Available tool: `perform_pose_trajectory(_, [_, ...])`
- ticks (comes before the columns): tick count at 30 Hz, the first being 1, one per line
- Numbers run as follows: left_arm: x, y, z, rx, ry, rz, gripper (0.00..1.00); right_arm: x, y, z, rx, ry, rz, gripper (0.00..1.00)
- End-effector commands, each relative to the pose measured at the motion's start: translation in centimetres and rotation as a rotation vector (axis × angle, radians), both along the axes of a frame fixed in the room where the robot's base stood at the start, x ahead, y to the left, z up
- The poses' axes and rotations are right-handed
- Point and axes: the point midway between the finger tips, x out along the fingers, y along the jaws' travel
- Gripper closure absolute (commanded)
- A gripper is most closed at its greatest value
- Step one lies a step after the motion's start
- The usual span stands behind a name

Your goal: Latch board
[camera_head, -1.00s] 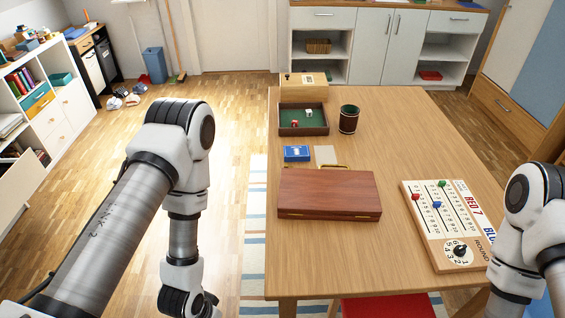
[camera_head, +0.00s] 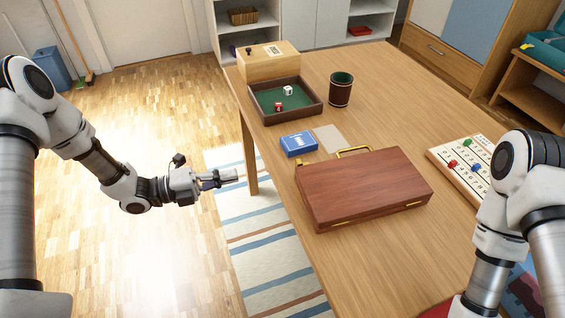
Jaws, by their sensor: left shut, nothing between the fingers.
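The board is a reddish-brown wooden case (camera_head: 365,188), lid down, lying flat on the wooden table. A brass handle (camera_head: 353,150) shows at its far edge. Two small brass fittings, a left one (camera_head: 343,223) and a right one (camera_head: 414,203), show along its near edge; I cannot tell whether they are fastened. My left gripper (camera_head: 232,175) is shut and empty. It hangs over the floor and striped rug, left of the table edge and apart from the case. My right arm comes in at the lower right; its gripper is out of view.
Behind the case are a blue card box (camera_head: 298,144), a pale card (camera_head: 330,138), a green-lined dice tray (camera_head: 262,101), a dark dice cup (camera_head: 341,92) and a light wooden box (camera_head: 268,60). A scoreboard (camera_head: 450,160) lies right. The table's middle right is clear.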

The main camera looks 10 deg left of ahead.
Motion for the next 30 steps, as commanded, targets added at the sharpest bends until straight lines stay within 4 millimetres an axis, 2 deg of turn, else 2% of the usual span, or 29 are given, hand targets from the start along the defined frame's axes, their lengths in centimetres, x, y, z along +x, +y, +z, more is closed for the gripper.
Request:
perform_pose_trajectory(5, [0.1, -0.4, -0.1, 0.0, 0.004, -0.001, 1.0, 0.0, 0.0, 0.0, 0.0, 0.0, 0.0, 1.0])
perform_pose_trajectory(8, [0.6, -1.3, -0.1, 0.001, 0.004, -0.003, 1.0, 0.0, 0.0, -0.2, 0.0, 0.0, 0.001, 1.0])
perform_pose_trajectory(22, [5.3, -10.0, -0.1, 0.003, 0.004, -0.004, 1.0, 0.0, 0.0, -0.4, 0.0, 0.0, 0.001, 1.0])
perform_pose_trajectory(27, [6.5, -11.9, -0.1, 0.001, 0.004, -0.001, 1.0, 0.0, 0.0, -0.4, 0.0, 0.0, 0.001, 1.0])
perform_pose_trajectory(30, [6.7, -12.3, -0.1, -0.001, 0.005, 0.001, 1.0, 0.0, 0.0, -0.4, 0.0, 0.0, 0.001, 1.0])
